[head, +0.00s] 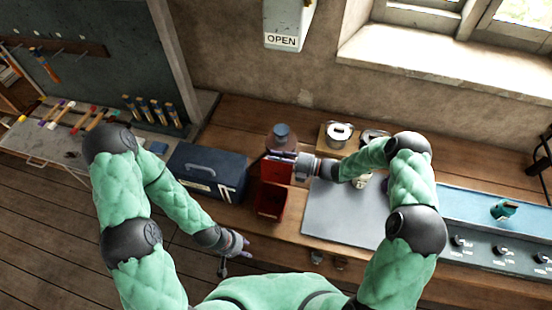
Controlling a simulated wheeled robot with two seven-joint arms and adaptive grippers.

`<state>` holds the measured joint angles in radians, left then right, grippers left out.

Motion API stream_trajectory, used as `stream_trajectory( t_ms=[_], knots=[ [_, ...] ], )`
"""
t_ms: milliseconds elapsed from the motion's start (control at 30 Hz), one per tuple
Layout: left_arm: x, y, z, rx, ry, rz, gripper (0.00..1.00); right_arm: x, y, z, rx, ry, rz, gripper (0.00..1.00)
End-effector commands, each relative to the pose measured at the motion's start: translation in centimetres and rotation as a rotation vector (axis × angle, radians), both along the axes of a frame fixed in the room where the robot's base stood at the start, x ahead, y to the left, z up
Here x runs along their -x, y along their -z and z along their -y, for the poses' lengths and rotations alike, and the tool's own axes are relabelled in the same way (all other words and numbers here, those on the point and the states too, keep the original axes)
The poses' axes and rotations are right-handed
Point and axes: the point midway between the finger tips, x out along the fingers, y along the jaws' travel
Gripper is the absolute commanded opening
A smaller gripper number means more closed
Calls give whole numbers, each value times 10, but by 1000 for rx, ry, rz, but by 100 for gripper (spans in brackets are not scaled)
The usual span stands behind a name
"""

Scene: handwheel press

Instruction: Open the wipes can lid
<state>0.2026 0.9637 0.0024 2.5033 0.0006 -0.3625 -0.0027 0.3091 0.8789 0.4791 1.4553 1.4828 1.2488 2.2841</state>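Two round, pale metal-looking cans stand at the back of the bench: one (339,132) in a wooden holder, and another (372,136) to its right, partly hidden by my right arm. A brownish jar with a blue-grey cap (281,131) stands left of them. I cannot tell for sure which is the wipes can; no lid looks raised. My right gripper (298,163) points left at the red bin, in front of the jar and cans; its fingers are too small to read. My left gripper (236,254) hangs low at the bench's front edge, fingers spread and empty.
A red bin (276,171) with blue and red items, and an empty-looking red tray (271,201), stand mid-bench. A dark blue toolbox (207,172) is left of them. A grey mat (340,217) lies right, beside a blue-topped panel with knobs (480,243).

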Motion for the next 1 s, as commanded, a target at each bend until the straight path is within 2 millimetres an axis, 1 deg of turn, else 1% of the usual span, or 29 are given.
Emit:
stream_trajectory(
  t_ms=[167,267,600,700,800,1000],
  knots=[
    [0,0,0,0,0,0,40,0,0,1,0,0,0,33],
    [0,0,0,0,0,0,40,2,0,8,0,2,0,33],
    [0,0,0,0,0,0,40,17,0,56,0,3,-1,33],
    [0,0,0,0,0,0,40,20,0,65,0,1,0,33],
    [0,0,0,0,0,0,40,22,0,70,0,1,0,33],
    [0,0,0,0,0,0,40,23,0,72,0,0,0,33]
  ],
)
